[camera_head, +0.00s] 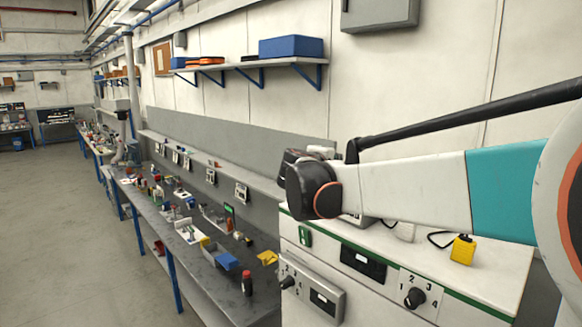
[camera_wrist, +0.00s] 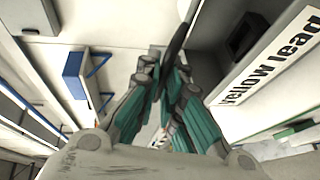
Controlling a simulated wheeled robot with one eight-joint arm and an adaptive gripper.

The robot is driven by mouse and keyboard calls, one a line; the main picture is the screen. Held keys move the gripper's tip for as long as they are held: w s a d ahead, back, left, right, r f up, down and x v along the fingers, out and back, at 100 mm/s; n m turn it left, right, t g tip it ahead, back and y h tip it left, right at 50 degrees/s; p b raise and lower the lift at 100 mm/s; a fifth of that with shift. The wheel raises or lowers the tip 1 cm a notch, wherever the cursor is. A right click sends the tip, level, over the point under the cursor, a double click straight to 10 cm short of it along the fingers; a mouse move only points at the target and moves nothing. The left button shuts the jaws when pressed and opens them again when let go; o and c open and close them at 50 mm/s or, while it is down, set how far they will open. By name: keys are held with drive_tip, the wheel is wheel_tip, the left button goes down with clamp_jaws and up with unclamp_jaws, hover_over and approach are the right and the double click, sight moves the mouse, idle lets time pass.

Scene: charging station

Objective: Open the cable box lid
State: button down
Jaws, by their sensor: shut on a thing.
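My gripper (camera_wrist: 164,88), with teal fingers, is shut around a long dark bar (camera_wrist: 178,45) that runs up between and beyond its fingertips. I cannot tell how the bar joins the cable box. A white box edge labelled "yellow lead" (camera_wrist: 265,65) is close to the right of my gripper in the wrist view. A dark recess (camera_wrist: 240,35) shows beside the label. In the head view my arm comes in from the right over the white cabinet (camera_head: 480,285). My fingers and most of the box are hidden there, and the lid is not clearly visible.
A yellow block (camera_head: 462,250) with a black cable is on the cabinet top, right of a white plug-like piece (camera_head: 405,231). The grey workbench (camera_head: 215,285) to the left is cluttered. A wall shelf holds a blue box (camera_head: 291,47). The floor (camera_head: 60,220) at left is clear.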

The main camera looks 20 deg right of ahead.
drive_tip(key=d+r, duration=0.2)
drive_tip(key=w+d+r+p, duration=0.1)
drive_tip(key=d+r, duration=0.1)
drive_tip(key=w+d+r, duration=0.1)
drive_tip(key=d+r, duration=0.1)
drive_tip(key=r, duration=0.1)
drive_tip(key=w+d+r+g+y+p, duration=0.1)
drive_tip(key=w+d+r+y+p, duration=0.1)
drive_tip(key=d, duration=0.6)
drive_tip(key=shift+w+d+r+m+p, duration=0.25)
drive_tip(key=shift+w+r+m+p, duration=0.2)
drive_tip(key=shift+w+r, duration=0.3)
drive_tip(key=shift+s, duration=0.1)
drive_tip(key=c, duration=1.7)
unclamp_jaws()
drive_tip(key=shift+s+a, duration=0.1)
drive_tip(key=v, duration=1.1)
drive_tip(key=shift+s+a+r, duration=0.15)
drive_tip(key=shift+a+r, duration=0.05)
drive_tip(key=shift+r, duration=0.3)
